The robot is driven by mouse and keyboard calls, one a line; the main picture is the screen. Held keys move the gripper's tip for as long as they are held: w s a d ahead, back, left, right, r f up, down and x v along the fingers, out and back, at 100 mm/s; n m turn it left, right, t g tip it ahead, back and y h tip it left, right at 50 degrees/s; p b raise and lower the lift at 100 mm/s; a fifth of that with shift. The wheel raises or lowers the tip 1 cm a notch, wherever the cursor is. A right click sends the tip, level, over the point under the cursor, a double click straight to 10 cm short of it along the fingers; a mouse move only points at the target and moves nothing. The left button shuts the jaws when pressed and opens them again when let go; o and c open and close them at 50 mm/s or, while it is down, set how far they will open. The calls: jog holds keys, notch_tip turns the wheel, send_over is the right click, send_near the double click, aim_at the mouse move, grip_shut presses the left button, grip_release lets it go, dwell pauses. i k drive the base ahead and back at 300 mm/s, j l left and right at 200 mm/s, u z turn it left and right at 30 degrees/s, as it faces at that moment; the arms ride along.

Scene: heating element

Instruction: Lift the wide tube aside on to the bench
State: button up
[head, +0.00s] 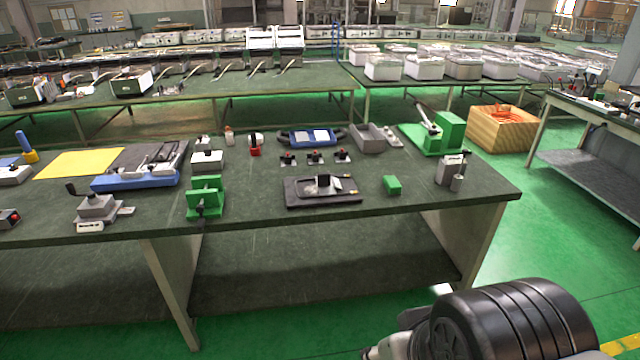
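Near the right end of the near bench (250,218) stands a light grey upright piece (447,170), the widest tube-like shape I can make out. A narrower grey upright piece (457,183) stands close against its front right side. A dark thin part shows at the top of the pair. They are too small to tell whether one sits around the other. Part of my own arm shows at the bottom right, in front of the bench and well apart from these pieces. My gripper's fingers do not show.
A green block (392,185) and a dark tray-like fixture (322,200) lie left of the tubes. A green press-like device (440,132) stands behind. Bare bench lies around the tubes, with the edge close on their right. A wooden crate (503,130) stands beyond.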

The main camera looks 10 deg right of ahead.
aim_at(327, 185)
jog(key=i+j+z, duration=0.15)
jog(key=i, duration=0.4)
jog(key=i+j+z, duration=0.15)
jog(key=i, duration=0.4)
jog(key=i+j+z, duration=0.15)
jog(key=i+j, duration=0.25)
jog(key=i+j+z, duration=0.15)
jog(key=i+j, duration=0.2)
jog(key=i, duration=0.3)
